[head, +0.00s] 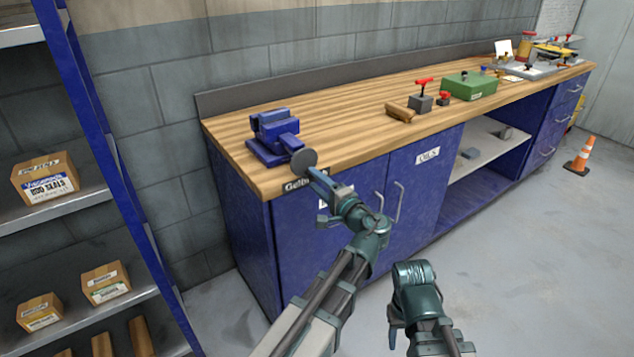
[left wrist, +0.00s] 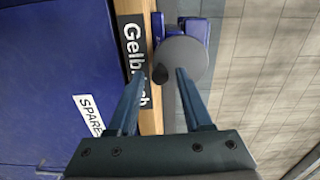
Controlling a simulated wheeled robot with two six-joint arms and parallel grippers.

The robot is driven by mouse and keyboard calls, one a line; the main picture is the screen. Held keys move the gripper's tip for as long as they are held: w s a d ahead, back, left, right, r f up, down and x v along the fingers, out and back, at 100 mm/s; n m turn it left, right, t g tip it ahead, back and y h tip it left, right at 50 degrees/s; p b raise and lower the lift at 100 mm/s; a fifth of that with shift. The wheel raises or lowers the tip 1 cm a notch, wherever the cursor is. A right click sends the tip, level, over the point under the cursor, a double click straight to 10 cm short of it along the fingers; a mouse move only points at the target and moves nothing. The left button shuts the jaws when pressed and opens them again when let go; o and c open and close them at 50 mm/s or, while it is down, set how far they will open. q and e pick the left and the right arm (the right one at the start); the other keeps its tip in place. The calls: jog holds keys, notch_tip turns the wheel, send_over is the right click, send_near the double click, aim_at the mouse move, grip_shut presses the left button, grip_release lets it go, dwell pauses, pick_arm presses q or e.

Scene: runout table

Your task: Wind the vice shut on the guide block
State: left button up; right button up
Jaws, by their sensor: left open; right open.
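The blue vice (head: 272,136) is mounted on the left end of the wooden bench. Its grey round handwheel (head: 304,160) faces the bench front; it also shows as a disc in the left wrist view (left wrist: 188,62). A dark knob (left wrist: 160,74) stands at the wheel's edge. My left gripper (head: 314,172) is open in front of the wheel. In the left wrist view its fingers (left wrist: 160,78) lie on either side of the knob; contact cannot be told. My right gripper (head: 393,328) is open, low in front of the bench and away from the vice. I cannot make out a guide block in the jaws.
The wooden bench top (head: 340,118) has clear room right of the vice. Further along are a wooden block (head: 400,112), red-handled tools (head: 423,97) and a green box (head: 469,86). A shelf rack (head: 60,205) stands at the left. An orange cone (head: 581,156) is on the floor.

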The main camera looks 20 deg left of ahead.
pick_arm(q)
jog(key=n, duration=0.6)
jog(key=shift+n, duration=0.8)
jog(key=n, duration=0.4)
jog(key=shift+n, duration=0.3)
grip_shut()
jog(key=shift+s+a+m, duration=0.15)
jog(key=shift+s+m, duration=0.05)
jog(key=shift+m, duration=0.65)
jog(key=shift+s+a+m, duration=0.1)
jog(key=shift+s+m, duration=0.05)
jog(key=shift+m, duration=0.7)
